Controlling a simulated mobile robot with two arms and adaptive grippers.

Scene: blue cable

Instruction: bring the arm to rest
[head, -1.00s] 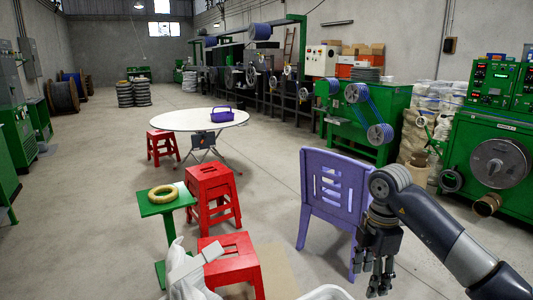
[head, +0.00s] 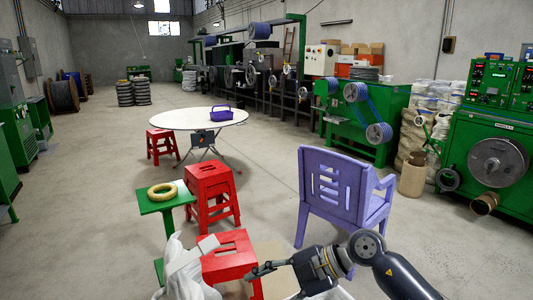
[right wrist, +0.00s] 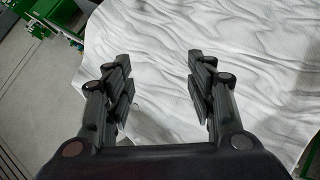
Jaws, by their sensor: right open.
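My right arm (head: 385,270) comes in from the lower right of the head view. Its gripper (head: 262,272) points left, low in front of me, near the front red stool. In the right wrist view the gripper's two fingers (right wrist: 160,82) are spread apart with nothing between them. A white wrinkled surface (right wrist: 265,60) lies beyond the fingers there; its distance is hard to tell. My left gripper is not in view.
A white crumpled thing (head: 183,272) stands at the bottom, left of the gripper. Near it are red stools (head: 230,262) and a green stand (head: 165,200) with a yellow ring (head: 162,191). A purple chair (head: 333,190) stands behind my right arm.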

